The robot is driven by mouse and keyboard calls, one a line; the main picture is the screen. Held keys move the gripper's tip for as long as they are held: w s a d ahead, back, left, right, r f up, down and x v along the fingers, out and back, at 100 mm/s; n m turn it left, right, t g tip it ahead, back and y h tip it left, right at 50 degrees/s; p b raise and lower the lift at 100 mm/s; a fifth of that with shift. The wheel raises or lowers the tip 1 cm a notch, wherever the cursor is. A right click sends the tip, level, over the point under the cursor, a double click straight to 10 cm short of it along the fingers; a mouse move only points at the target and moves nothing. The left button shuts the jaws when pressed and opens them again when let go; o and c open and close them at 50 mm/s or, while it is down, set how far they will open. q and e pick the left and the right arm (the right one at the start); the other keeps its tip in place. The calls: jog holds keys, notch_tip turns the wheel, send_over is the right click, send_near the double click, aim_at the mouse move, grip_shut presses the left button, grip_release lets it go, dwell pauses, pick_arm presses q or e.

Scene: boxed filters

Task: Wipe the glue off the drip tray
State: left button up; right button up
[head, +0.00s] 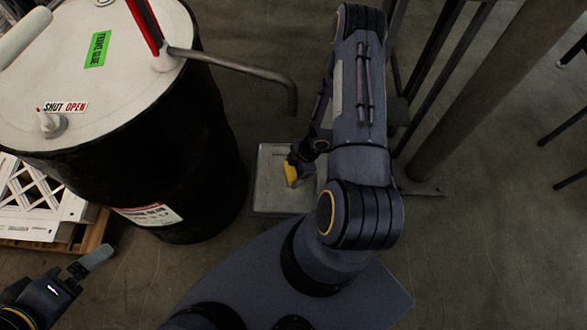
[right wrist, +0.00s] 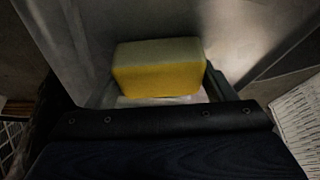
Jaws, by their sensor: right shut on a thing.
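The drip tray (head: 265,195) is a grey, shallow square tray on the floor, right of the black drum, under its bent spout. My right gripper (head: 293,168) is over the tray, shut on a yellow sponge (head: 291,175). In the right wrist view the sponge (right wrist: 155,80) shows a pale upper side, with grey metal behind it. A whitish patch (right wrist: 150,101) shows just below the sponge; I cannot tell if it is glue. My arm hides the tray's right part. My left gripper (head: 93,261) is at the lower left, away from the tray; its opening is unclear.
The black drum (head: 190,150) has a white top, a green label (head: 97,49) and a spout (head: 245,68) reaching right above the tray. A white crate (head: 35,195) on a wooden pallet (head: 95,235) stands at left. A metal post (head: 480,90) rises at right.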

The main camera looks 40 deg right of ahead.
jog(key=shift+w+d+r+p, duration=0.1)
jog(key=shift+w+d+p, duration=0.7)
jog(key=shift+p, duration=1)
jog(key=shift+w, duration=0.1)
jog(key=shift+d+f, duration=0.15)
jog(key=shift+f, duration=0.1)
jog(key=shift+w, duration=0.1)
jog(key=shift+w+d+r+p, duration=0.1)
jog(key=shift+r+p, duration=0.45)
jog(key=shift+p, duration=0.15)
jog(key=shift+a+r+p, duration=0.2)
jog(key=shift+r+p, duration=1.65)
jog(key=shift+r, duration=0.6)
